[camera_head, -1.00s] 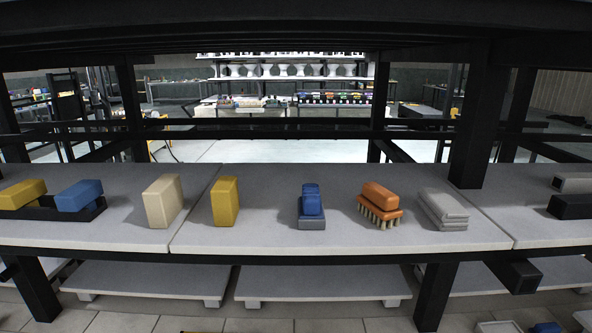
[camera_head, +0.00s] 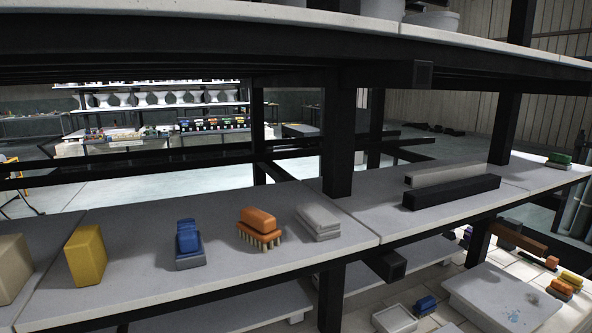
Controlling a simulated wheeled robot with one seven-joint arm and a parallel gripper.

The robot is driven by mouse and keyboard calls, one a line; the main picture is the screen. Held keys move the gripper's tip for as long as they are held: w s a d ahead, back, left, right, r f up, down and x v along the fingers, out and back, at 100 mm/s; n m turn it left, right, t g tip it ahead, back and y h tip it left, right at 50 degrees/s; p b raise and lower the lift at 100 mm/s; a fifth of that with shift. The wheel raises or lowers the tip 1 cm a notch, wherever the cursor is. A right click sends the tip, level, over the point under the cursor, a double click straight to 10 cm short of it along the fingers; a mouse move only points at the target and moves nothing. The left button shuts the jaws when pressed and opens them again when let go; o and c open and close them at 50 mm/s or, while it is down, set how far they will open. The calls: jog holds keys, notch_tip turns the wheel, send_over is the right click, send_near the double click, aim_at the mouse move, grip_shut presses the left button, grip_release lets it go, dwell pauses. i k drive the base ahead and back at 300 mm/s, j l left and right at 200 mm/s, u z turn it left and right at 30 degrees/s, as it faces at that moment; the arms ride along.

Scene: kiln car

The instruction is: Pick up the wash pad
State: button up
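No object is labelled, so I cannot tell for certain which is the wash pad. On the middle shelf, from left to right, stand an upright beige block (camera_head: 12,268), an upright yellow block (camera_head: 85,256), a blue piece (camera_head: 188,236) on a grey base (camera_head: 190,260), an orange-backed brush (camera_head: 259,221) with bristles down, and a grey folded, layered pad (camera_head: 319,222) lying flat. The beige block is cut by the left edge. My gripper is not in view.
The pale shelf slab (camera_head: 230,275) has bare room in front of the objects. A dark post (camera_head: 338,140) rises behind the grey pad. A black bar (camera_head: 452,192) and a light bar (camera_head: 443,173) lie to the right. A deck hangs overhead (camera_head: 300,75).

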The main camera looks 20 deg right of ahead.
aim_at(561, 162)
jog(key=z, duration=1.7)
